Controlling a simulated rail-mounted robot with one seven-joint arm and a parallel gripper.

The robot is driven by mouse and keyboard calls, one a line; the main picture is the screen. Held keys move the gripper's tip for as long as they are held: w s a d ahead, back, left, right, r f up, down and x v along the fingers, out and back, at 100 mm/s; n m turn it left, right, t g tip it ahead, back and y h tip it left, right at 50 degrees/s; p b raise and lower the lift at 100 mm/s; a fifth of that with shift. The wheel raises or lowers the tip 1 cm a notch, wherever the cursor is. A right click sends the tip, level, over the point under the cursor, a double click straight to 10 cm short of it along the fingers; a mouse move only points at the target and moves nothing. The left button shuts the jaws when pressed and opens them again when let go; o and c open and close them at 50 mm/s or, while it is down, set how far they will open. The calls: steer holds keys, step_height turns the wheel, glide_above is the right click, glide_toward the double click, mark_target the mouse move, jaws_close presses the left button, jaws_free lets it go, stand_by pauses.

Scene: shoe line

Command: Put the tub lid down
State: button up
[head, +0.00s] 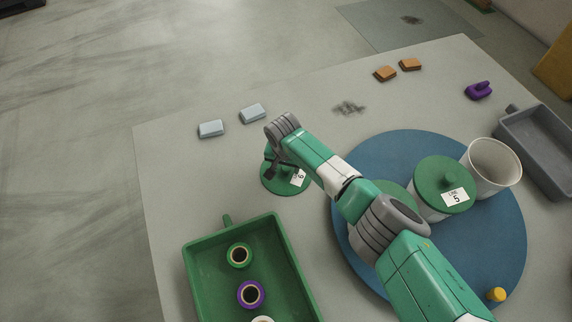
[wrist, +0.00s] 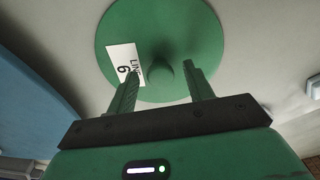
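A round green tub lid (head: 292,187) with a white "LINE 6" label lies on the grey table, left of the blue disc. My gripper (head: 271,167) is over it, and my arm hides part of the lid. In the wrist view the lid (wrist: 205,38) faces the camera. Its knob (wrist: 164,76) shows between the spread fingers of my gripper (wrist: 160,70), with a gap on each side. The gripper is open. An open white tub (head: 495,170) and a white tub with a green "LINE 5" lid (head: 443,178) stand on the blue disc (head: 490,245).
A green tray (head: 205,275) with several ring-shaped spools is at the front left, a grey tray (head: 530,155) at the right. Light blue blocks (head: 211,129), orange blocks (head: 385,73) and a purple piece (head: 478,90) lie further back. Table left of the lid is clear.

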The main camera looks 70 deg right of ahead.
mark_target(285, 176)
step_height(285, 176, up, 12)
steer(key=a+p, duration=0.1)
steer(key=p, duration=0.6)
steer(key=shift+a+r, duration=0.15)
steer(key=shift+s, duration=0.1)
